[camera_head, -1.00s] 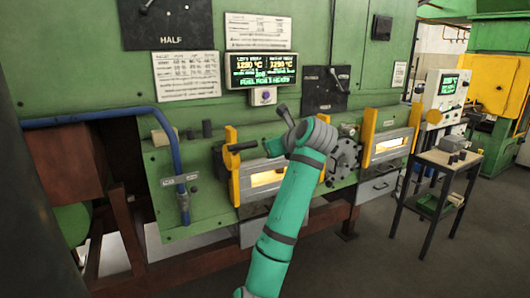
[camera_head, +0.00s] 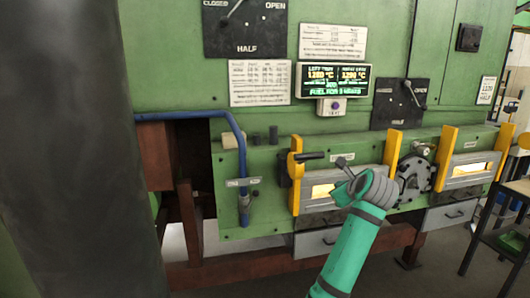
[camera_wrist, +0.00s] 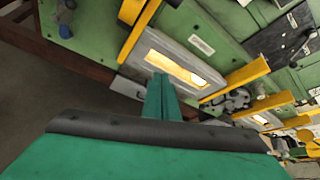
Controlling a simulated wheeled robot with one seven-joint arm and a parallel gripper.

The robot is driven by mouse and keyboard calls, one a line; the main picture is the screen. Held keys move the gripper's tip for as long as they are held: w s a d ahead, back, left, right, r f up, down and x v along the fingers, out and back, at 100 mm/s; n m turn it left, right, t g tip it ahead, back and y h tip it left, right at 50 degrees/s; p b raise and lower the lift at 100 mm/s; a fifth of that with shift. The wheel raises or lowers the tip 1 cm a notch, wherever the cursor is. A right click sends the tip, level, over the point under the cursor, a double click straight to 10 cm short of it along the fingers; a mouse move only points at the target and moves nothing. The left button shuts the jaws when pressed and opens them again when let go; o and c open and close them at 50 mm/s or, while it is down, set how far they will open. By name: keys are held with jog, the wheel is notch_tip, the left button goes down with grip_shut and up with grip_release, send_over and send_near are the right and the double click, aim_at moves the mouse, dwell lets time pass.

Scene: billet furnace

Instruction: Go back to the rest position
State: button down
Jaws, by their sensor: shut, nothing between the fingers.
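A blue pipe (camera_head: 238,150) runs down the wall at left. A dark column (camera_head: 85,150) blocks the far left. The right furnace door (camera_head: 470,170) glows. A small table (camera_head: 510,240) stands at the right edge. Drawers (camera_head: 318,242) sit below the doors.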

jog(key=s+a+f+n+h, duration=0.1)
jog(key=s+f+n, duration=0.2)
jog(key=f, duration=1)
jog(key=s+a+f+n+h, duration=0.1)
jog(key=s+f+n+h, duration=0.15)
jog(key=f, duration=0.95)
jog(key=s+a+f+n, duration=0.3)
jog(key=s+f+n, duration=0.1)
jog(key=s+f, duration=0.5)
jog(key=s+a+f+n, duration=0.4)
jog(key=s+f+n, duration=0.1)
jog(key=s+f, duration=0.45)
jog(key=s+a+f+n+t+y, duration=0.1)
jog(key=s+a+n, duration=0.3)
jog(key=s, duration=0.7)
jog(key=s+a+f+n+y, duration=0.1)
jog(key=s+a+n, duration=0.35)
jog(key=s, duration=0.65)
jog(key=s+a+r+n+y, duration=0.1)
jog(key=s+a+r+n, duration=0.2)
jog(key=s, duration=0.6)
jog(key=s+a+r+n+t, duration=0.1)
jog(key=s+a+r+n, duration=0.3)
jog(key=s, duration=0.5)
notch_tip(320, 180, up, 3)
jog(key=shift+a+f+t+y, duration=0.15)
jog(key=shift+a+t+y, duration=0.1)
jog(key=shift+t+y, duration=0.1)
